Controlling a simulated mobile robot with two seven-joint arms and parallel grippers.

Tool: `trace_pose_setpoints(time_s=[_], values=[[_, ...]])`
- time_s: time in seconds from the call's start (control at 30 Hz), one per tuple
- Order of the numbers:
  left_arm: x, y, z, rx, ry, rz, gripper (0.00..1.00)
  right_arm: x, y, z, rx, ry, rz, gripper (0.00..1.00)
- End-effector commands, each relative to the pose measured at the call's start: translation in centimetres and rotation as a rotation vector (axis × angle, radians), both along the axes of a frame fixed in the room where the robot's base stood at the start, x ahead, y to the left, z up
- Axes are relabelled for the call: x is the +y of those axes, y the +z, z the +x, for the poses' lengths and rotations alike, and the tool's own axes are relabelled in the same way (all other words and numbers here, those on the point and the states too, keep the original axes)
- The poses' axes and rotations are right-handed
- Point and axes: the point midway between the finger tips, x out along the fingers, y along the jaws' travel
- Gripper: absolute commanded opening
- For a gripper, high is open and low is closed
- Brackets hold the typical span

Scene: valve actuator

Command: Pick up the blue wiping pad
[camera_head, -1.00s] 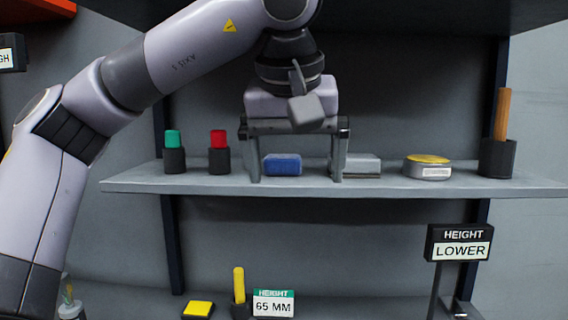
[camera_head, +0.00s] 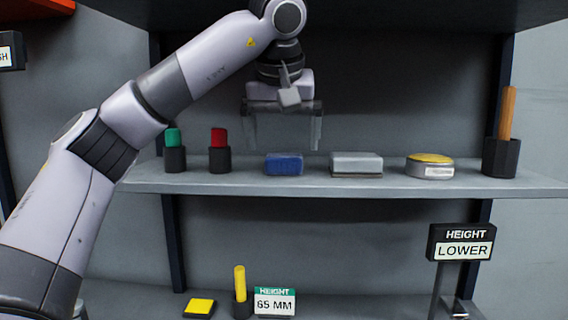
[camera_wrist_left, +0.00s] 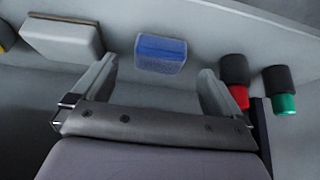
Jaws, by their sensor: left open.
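The blue wiping pad (camera_head: 284,164) lies on the grey shelf (camera_head: 330,186), between the red-topped holder and a grey-white block. My left gripper (camera_head: 284,146) points down and is open and empty, with its fingers spread wide. In the head view its fingertips show above and behind the pad, a little above the shelf. In the left wrist view the pad (camera_wrist_left: 160,54) shows beyond the open fingers (camera_wrist_left: 158,88), roughly midway between them and not touching them. My right gripper is in neither view.
A grey-white block (camera_head: 356,165) and a yellow-topped round tin (camera_head: 430,166) stand to the right of the pad. Holders with a red top (camera_head: 219,152) and a green top (camera_head: 174,152) stand to the left. A wooden-handled tool (camera_head: 506,115) stands in a dark cup at the far right.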

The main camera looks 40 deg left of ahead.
Motion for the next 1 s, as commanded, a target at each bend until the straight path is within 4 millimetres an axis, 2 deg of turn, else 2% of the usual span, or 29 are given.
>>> trace_pose_setpoints(time_s=[0.13, 0.33, 0.5, 0.77, 0.8, 0.93, 0.97, 1.0], values=[[0.5, -0.1, 0.7, 0.003, 0.0, -0.001, 1.0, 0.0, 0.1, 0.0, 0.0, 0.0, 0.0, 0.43], [1.4, -2.6, 1.6, 0.004, 0.0, -0.002, 1.0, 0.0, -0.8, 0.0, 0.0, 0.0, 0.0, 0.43], [2.1, -4.0, 2.4, 0.001, 0.003, 0.0, 1.0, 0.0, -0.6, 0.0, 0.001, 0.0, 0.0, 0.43], [2.2, -4.4, 2.5, -0.001, 0.001, 0.0, 1.0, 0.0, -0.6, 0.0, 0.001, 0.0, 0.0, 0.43], [2.2, -4.4, 2.5, 0.0, 0.001, 0.0, 0.97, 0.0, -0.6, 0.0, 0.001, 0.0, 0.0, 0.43], [2.2, -4.4, 2.5, 0.0, 0.001, 0.0, 0.54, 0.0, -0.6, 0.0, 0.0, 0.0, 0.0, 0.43], [2.2, -4.4, 2.5, 0.0, 0.001, 0.0, 0.48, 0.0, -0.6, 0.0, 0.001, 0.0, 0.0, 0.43], [2.2, -4.4, 2.5, 0.0, 0.001, 0.0, 0.48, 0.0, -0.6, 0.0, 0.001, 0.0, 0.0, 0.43]])
